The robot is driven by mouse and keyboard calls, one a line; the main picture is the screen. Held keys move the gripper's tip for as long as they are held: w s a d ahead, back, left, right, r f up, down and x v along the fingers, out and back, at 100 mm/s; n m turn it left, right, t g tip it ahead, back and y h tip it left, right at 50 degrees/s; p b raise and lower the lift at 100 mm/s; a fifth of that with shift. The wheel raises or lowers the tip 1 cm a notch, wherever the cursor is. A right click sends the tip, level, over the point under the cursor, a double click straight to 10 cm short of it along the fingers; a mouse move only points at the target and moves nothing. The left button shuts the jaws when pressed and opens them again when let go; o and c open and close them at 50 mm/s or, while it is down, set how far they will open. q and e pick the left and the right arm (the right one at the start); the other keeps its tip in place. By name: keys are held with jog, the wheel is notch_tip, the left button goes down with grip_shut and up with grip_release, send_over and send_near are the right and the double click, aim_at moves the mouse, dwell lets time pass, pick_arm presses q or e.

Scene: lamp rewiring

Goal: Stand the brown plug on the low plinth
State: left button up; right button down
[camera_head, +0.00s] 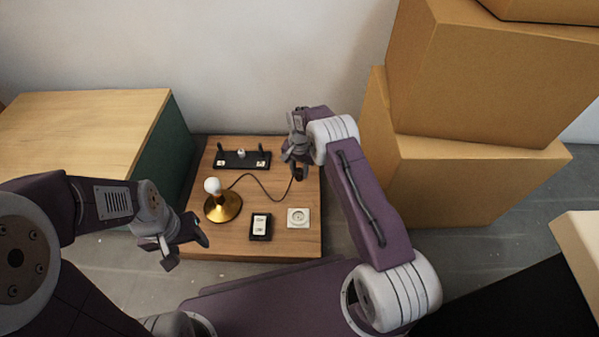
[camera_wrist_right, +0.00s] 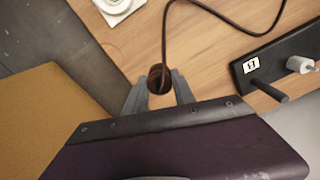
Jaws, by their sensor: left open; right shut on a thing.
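The brown plug (camera_wrist_right: 159,79) is between the fingertips of my right gripper (camera_wrist_right: 159,88), which is shut on it. Its brown cord runs from it across the wood in the right wrist view. In the head view my right gripper (camera_head: 297,165) is over the right side of the low wooden platform (camera_head: 275,245), which looks like the low plinth. The plug is small and dark there, below the fingers. I cannot tell whether it touches the wood. My left gripper (camera_head: 185,243) is open and empty, at the platform's front left.
On the platform stand a brass lamp base with a white bulb (camera_head: 223,207), a black-framed switch (camera_head: 261,227), a white socket (camera_head: 298,217) and a black rack (camera_head: 242,160). A higher wooden-topped block (camera_head: 75,130) is left. Cardboard boxes (camera_head: 450,180) are right.

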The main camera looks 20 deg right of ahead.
aim_at(300, 178)
jog(key=shift+f+b, duration=1.5)
jog(key=shift+f, duration=0.85)
jog(key=shift+f, duration=0.3)
jog(key=c, duration=1)
grip_release()
jog(key=shift+o, duration=0.2)
notch_tip(300, 178, up, 9)
jog(key=p, duration=0.7)
jog(key=shift+r+p, duration=0.15)
jog(key=shift+p, duration=0.15)
jog(key=shift+f, duration=0.2)
